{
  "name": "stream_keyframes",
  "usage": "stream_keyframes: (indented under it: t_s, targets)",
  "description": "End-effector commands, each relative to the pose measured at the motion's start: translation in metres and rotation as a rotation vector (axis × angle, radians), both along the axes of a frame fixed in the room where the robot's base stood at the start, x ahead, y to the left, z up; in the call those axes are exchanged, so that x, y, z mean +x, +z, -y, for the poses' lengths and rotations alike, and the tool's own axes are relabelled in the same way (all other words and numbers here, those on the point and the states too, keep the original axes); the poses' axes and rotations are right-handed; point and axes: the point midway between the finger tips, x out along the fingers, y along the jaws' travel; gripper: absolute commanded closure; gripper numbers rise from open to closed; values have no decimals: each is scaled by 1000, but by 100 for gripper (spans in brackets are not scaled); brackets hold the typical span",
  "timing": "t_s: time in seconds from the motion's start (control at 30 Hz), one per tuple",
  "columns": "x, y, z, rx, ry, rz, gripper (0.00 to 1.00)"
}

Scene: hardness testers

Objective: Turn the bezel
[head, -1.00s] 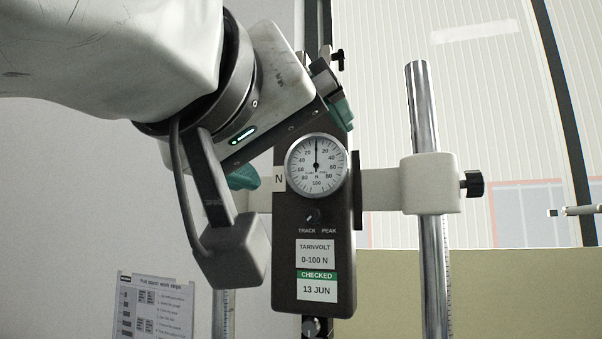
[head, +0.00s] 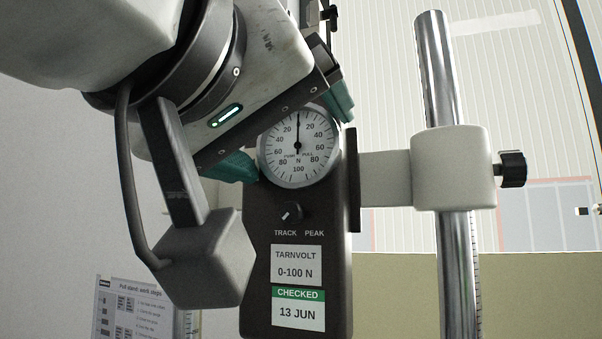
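The round dial gauge (head: 299,158) has a white face and a thin grey bezel (head: 290,186). It sits on the upper part of a dark force gauge body (head: 258,262). Its black needle points straight up. My gripper (head: 297,143) is open with its two teal fingers on either side of the dial, one at its lower left and one at its upper right. The fingers look very close to the bezel's edge; whether they touch it I cannot tell. My gripper covers the dial's upper left edge.
A small TRACK/PEAK knob (head: 291,213) is below the dial, above a CHECKED label (head: 298,295). A pale clamp block (head: 453,168) with a black knob (head: 512,168) grips a steel column (head: 440,80) at right. A printed instruction sheet (head: 125,308) stands at lower left.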

Motion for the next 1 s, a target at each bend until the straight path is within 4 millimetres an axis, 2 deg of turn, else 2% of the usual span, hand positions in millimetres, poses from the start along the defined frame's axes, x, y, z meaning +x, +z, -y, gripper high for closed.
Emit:
stream_keyframes:
  t_s: [0.07,0.4,0.8,0.83,1.0]
  targets:
    - [0,0,0,0,0,0,17]
    - [0,0,0,0,0,0,50]
    - [0,0,0,33,0,12,50]
    - [0,0,0,33,0,12,17]
    - [0,0,0,33,0,12,1]
